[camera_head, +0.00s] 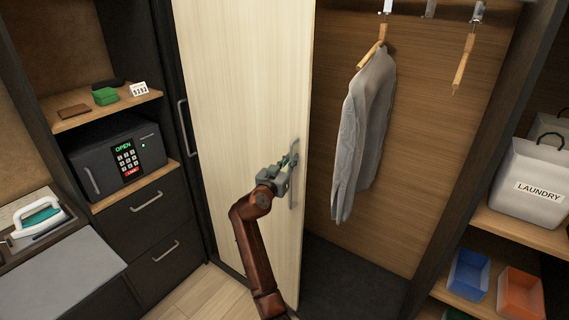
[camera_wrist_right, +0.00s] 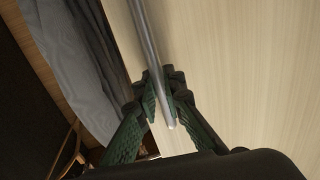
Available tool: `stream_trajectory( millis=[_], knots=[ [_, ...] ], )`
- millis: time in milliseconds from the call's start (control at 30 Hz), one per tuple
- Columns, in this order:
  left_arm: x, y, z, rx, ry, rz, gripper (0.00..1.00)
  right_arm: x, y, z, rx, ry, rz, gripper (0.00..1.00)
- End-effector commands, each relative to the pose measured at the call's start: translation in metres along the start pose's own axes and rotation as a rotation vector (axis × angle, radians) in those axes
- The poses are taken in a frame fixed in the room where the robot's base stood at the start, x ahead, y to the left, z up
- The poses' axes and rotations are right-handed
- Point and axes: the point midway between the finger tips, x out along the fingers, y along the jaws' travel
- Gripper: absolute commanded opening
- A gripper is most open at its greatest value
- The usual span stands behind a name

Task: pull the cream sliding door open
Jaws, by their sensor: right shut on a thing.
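The cream sliding door (camera_head: 235,90) stands upright at the centre-left of the head view, with the wardrobe interior showing to its right. A vertical metal handle (camera_head: 294,180) is near its right edge. My right gripper (camera_head: 290,160) is at the handle's upper part. In the right wrist view, the fingers (camera_wrist_right: 160,100) are shut around the handle bar (camera_wrist_right: 152,55), near its end. The cream door (camera_wrist_right: 240,60) fills the right side of that view. My left gripper is not in view.
A grey garment (camera_head: 364,130) hangs in the open wardrobe. To the left are a dark safe (camera_head: 95,160), drawers (camera_head: 150,225) and a second handle (camera_head: 187,128). To the right, shelves hold a laundry basket (camera_head: 530,165), a blue bin (camera_head: 468,275) and an orange bin (camera_head: 520,295).

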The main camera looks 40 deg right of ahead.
Motion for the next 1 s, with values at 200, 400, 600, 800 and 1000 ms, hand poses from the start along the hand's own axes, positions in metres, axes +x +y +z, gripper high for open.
stream_trajectory(
  millis=[200,400,600,800,1000],
  knots=[
    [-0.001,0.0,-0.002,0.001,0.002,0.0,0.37,0.002,0.004,-0.007,0.004,0.009,0.006,0.0],
    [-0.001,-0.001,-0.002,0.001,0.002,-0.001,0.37,0.002,0.003,-0.006,0.004,0.009,0.005,0.17],
    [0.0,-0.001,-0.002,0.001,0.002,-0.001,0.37,0.0,-0.001,-0.004,0.003,0.005,0.0,0.27],
    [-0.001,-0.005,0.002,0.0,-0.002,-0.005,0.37,-0.001,-0.001,-0.003,0.002,0.004,-0.001,0.27],
    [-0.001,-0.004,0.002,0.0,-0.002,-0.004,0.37,-0.019,-0.003,-0.002,0.002,0.004,-0.004,0.27]
  ],
)
